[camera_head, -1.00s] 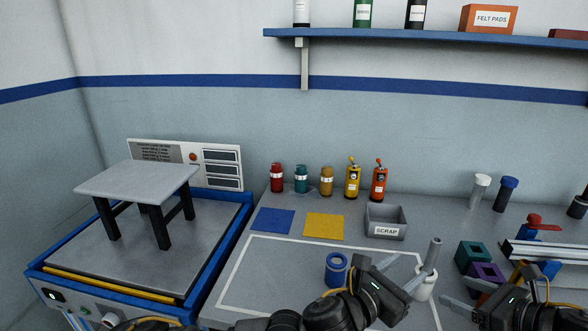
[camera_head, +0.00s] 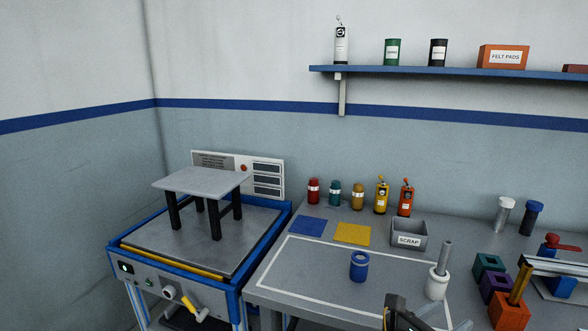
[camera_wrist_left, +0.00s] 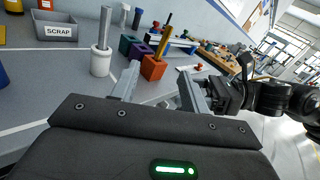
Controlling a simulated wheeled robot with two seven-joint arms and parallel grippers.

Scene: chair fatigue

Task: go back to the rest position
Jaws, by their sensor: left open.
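My left gripper (camera_head: 446,317) is at the bottom edge of the head view, mostly cut off, near the front of the workbench. In the left wrist view its two grey fingers (camera_wrist_left: 158,88) stand apart with nothing between them. Beyond them are a white cup with a grey rod (camera_wrist_left: 101,55) and an orange block with a rod (camera_wrist_left: 154,67). My right gripper (camera_wrist_left: 232,92) shows dark at the right of the left wrist view, and its jaws are not clear. It is out of the head view.
A small grey-topped table (camera_head: 203,182) stands on a blue-framed test machine (camera_head: 180,283) at left. A shelf (camera_head: 450,72) hangs above.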

